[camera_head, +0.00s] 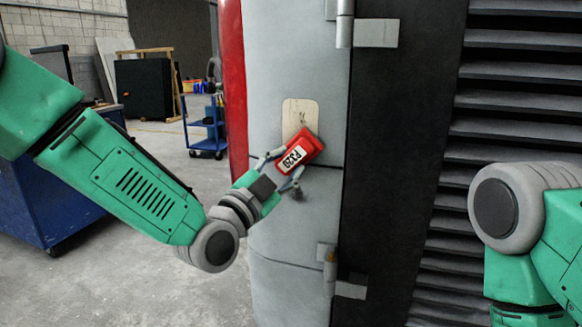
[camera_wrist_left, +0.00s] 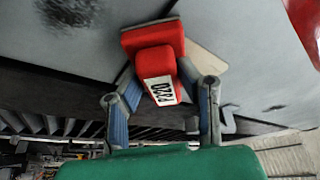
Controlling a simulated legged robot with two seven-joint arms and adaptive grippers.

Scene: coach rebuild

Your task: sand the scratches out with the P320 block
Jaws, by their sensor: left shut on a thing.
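The red sanding block (camera_head: 308,146), with a white label reading P320, is held in my left gripper (camera_head: 287,163). The fingers are shut on either side of it; it also shows in the left wrist view (camera_wrist_left: 152,48). The block is at the lower right of a beige patch (camera_head: 299,105) on the grey coach panel (camera_head: 290,50) and covers part of it. A few small dark marks show on the patch. I cannot tell whether the block touches the surface. My right gripper is out of view; only part of that arm shows at the right.
A dark scuffed area (camera_wrist_left: 68,12) shows on the panel in the left wrist view. Hinges (camera_head: 376,33) stick out along the panel's right edge, beside a black louvred grille (camera_head: 520,100). A blue cart (camera_head: 207,122) and a blue cabinet (camera_head: 50,200) stand behind at the left.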

